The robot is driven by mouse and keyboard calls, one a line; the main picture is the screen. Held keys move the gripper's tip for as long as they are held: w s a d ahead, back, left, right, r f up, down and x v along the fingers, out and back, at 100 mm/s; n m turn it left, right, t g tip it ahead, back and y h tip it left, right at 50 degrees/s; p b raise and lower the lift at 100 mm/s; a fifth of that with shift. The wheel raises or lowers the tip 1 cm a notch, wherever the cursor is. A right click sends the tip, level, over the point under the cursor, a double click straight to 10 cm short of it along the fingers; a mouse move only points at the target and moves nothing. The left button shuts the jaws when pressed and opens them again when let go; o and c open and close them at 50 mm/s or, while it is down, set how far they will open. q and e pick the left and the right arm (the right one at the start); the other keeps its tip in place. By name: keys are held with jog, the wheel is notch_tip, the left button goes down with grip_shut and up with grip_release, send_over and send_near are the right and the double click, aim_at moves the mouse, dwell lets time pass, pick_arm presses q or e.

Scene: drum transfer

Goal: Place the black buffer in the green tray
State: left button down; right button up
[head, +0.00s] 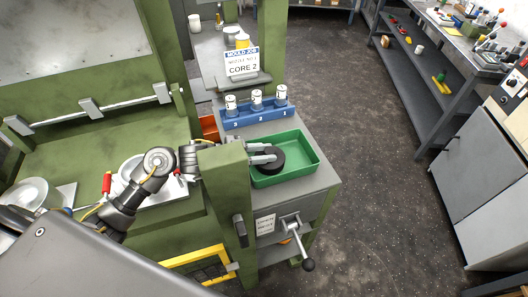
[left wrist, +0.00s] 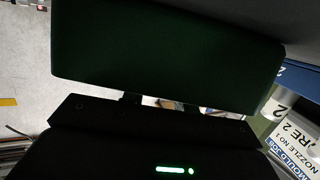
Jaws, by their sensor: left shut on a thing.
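The black buffer (head: 271,160) is a dark round piece at the left part of the green tray (head: 309,160), within its outline in the head view. My left gripper (head: 264,154) reaches in from the left past a green post and is shut on the buffer. I cannot tell whether the buffer touches the tray floor. The rest of the tray floor looks empty. The left wrist view is very dark; a dark green surface (left wrist: 165,55) fills much of it, and the buffer cannot be made out there. My right gripper is not in view.
A blue rack (head: 257,116) with 3 labelled containers stands just behind the tray. A white sign (head: 241,62) stands further back. The green post (head: 226,185) is close beside my left arm. A crank handle (head: 308,264) sticks out below the tray.

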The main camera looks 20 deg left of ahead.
pick_arm(q)
jog(key=shift+f, duration=0.1)
jog(key=c, duration=1.5)
grip_release()
jog(key=shift+f, duration=0.1)
jog(key=o, duration=0.4)
jog(key=shift+r, duration=0.25)
jog(key=b+v, duration=0.2)
jog(key=v, duration=1)
jog(key=shift+a, duration=0.1)
